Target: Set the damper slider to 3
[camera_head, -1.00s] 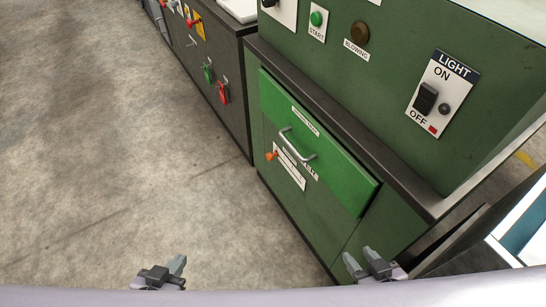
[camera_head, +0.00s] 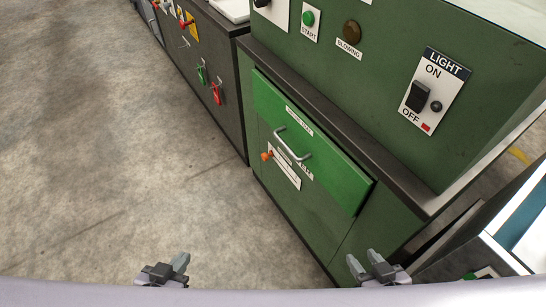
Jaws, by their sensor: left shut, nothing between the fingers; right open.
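An orange knob (camera_head: 266,156) sits at the left end of a white plate (camera_head: 285,170) on the green machine's front, below the drawer. It may be the damper slider; its markings are too small to read and the drawer handle covers part of the plate. My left gripper (camera_head: 180,263) is shut and empty over the floor at the bottom, left of the machine. My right gripper (camera_head: 362,260) is open and empty at the bottom, in front of the machine's lower right. Both are well apart from the knob.
A green drawer (camera_head: 338,170) with a metal handle (camera_head: 292,145) projects above the plate. A dark ledge (camera_head: 330,112) runs under the upper panel, which bears a green start button (camera_head: 308,18) and a light switch (camera_head: 418,97). A dark cabinet (camera_head: 225,60) adjoins at left. Concrete floor (camera_head: 120,150) is clear.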

